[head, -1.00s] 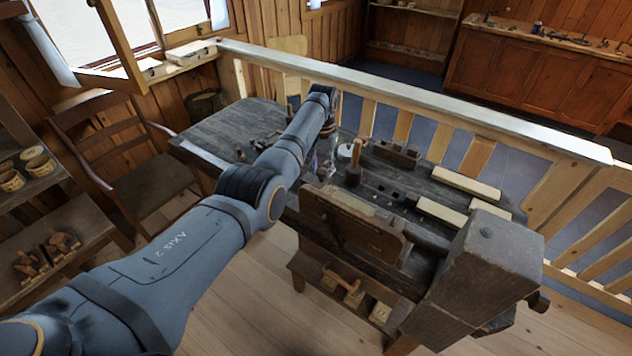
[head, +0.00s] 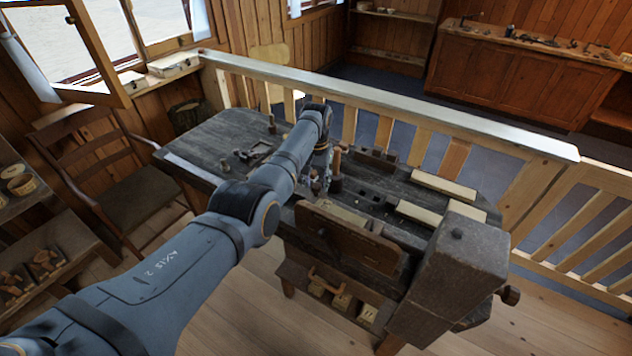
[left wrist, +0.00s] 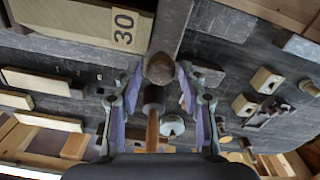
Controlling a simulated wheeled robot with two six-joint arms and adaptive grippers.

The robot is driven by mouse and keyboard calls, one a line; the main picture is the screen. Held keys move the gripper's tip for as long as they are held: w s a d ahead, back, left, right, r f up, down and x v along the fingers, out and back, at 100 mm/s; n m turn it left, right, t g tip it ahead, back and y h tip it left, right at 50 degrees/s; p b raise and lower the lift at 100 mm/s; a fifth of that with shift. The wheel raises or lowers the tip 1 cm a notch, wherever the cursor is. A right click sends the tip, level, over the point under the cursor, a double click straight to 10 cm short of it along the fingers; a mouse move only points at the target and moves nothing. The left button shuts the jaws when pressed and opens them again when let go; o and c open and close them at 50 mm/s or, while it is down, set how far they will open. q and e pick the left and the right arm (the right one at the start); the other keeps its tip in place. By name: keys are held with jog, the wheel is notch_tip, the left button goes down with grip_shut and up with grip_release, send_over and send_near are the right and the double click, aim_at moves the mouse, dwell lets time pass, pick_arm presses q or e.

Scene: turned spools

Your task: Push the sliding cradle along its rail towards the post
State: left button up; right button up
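My left gripper (head: 318,182) is low over the middle of the dark workbench (head: 215,135), partly hidden behind my own forearm. In the left wrist view its two purple-padded fingers (left wrist: 158,82) stand apart. A round brown wooden knob (left wrist: 158,68) shows between the fingertips; I cannot tell whether either finger touches it. A dark turned wooden piece with a lighter handle (left wrist: 152,112) lies in line below it in the picture. I cannot make out for certain which pieces are the cradle, rail and post. My right gripper is out of view.
Pale wooden bars (head: 443,186) and a large grey vice block (head: 470,250) are to the right. A railing (head: 400,110) runs behind the bench. A round white-metal piece (left wrist: 172,127) is near the fingers.

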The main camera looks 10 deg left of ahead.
pick_arm(q)
jog(key=shift+o, duration=0.6)
notch_tip(320, 180, up, 12)
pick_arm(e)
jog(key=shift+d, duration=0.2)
